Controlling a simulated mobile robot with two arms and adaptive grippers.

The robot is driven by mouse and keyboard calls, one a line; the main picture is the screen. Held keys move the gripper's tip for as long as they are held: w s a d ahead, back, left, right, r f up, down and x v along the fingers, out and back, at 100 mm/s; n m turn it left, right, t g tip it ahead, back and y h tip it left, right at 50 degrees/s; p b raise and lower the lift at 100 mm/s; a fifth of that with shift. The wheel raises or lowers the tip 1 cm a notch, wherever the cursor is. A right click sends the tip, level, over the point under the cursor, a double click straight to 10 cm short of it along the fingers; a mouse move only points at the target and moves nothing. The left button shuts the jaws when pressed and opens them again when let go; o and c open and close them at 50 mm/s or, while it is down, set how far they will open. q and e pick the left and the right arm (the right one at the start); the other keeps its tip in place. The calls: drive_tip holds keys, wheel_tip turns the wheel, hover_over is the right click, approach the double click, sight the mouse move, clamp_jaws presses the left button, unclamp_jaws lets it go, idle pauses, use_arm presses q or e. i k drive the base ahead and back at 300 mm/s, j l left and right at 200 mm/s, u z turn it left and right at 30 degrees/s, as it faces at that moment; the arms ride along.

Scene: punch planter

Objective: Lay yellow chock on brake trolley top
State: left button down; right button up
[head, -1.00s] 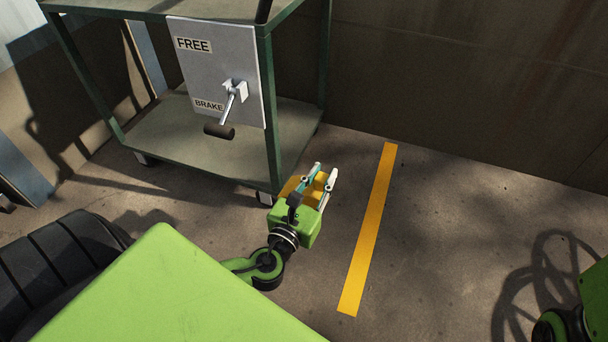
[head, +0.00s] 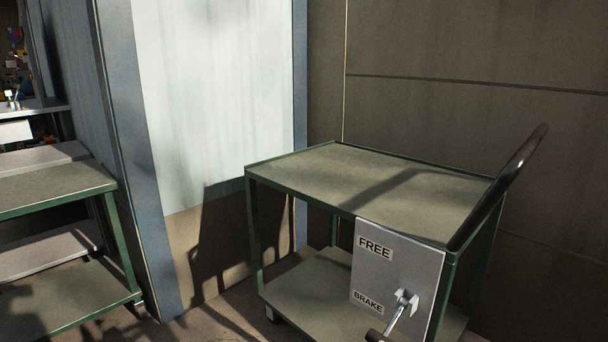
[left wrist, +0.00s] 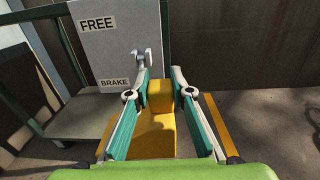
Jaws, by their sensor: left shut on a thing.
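The brake trolley (head: 262,240) stands at the centre right of the head view. Its bare top (head: 310,172) is fully in sight, with a band of shadow across it. Its panel (head: 372,285) reads FREE and BRAKE, and the lever handle (head: 400,312) hangs down towards BRAKE. In the left wrist view my left gripper (left wrist: 160,92) is shut on the yellow chock (left wrist: 155,130). The chock sits between the fingers, in front of the trolley panel (left wrist: 105,45). My left gripper is outside the head view. My right gripper is in neither view now.
A black push handle (head: 503,185) rises at the trolley's right end. A wall stands close behind the trolley. Another green-framed table (head: 60,190) stands at the left, beside a blue-grey post (head: 130,150). The trolley's lower shelf (head: 310,285) looks empty.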

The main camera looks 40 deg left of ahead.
sight(317, 173)
drive_tip(key=j+u, duration=0.25)
drive_tip(key=u, duration=0.2)
drive_tip(key=j+u, duration=0.2)
drive_tip(key=u, duration=0.2)
drive_tip(key=i+j+u, duration=0.1)
drive_tip(key=u, duration=0.35)
drive_tip(key=i+j+z, duration=0.1)
drive_tip(key=j, duration=0.2)
drive_tip(key=i+j+z, duration=0.1)
drive_tip(key=z, duration=0.35)
drive_tip(key=j+z, duration=0.35)
drive_tip(key=z, duration=0.15)
drive_tip(key=i+j+z, duration=0.1)
drive_tip(key=j+z, duration=0.2)
drive_tip(key=z, duration=0.15)
